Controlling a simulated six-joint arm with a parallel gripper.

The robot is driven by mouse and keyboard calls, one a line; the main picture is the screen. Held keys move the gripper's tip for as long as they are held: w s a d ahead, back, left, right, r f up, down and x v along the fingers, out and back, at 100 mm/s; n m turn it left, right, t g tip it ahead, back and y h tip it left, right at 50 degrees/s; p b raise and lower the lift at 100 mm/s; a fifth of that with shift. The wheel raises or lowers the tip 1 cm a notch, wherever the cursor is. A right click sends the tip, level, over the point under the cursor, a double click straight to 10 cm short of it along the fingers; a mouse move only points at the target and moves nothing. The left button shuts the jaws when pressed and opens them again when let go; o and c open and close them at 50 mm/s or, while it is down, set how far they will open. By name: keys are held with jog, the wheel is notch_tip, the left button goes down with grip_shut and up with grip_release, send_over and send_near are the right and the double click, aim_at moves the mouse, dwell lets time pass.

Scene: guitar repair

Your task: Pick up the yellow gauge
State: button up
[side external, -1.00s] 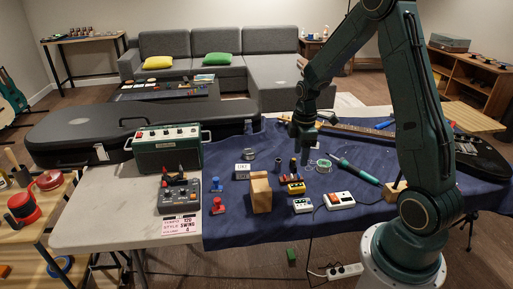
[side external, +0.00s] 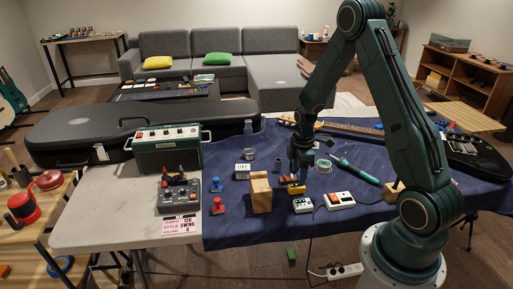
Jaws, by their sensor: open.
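The yellow gauge (side external: 297,188) is a small yellow block-like thing lying on the blue cloth in the middle of the table. A dark red part shows at its upper edge. My gripper (side external: 298,174) is low, right above and behind the yellow gauge. It hides part of what lies there. The jaws are open; from this view I cannot tell whether they stand around the gauge or touch it.
A wooden block (side external: 261,193) stands left of the gauge. A white-and-green pedal (side external: 302,205) and a white-and-red pedal (side external: 340,200) lie in front. A teal soldering iron (side external: 358,172) and a spool (side external: 323,165) lie to the right. Bare cloth lies at the front.

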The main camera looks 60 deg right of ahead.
aim_at(297, 185)
jog(key=shift+f, duration=0.75)
jog(key=shift+f, duration=0.15)
jog(key=shift+w+f, duration=0.15)
jog(key=shift+f, duration=2.3)
jog(key=shift+c, duration=0.4)
jog(key=c, duration=1.1)
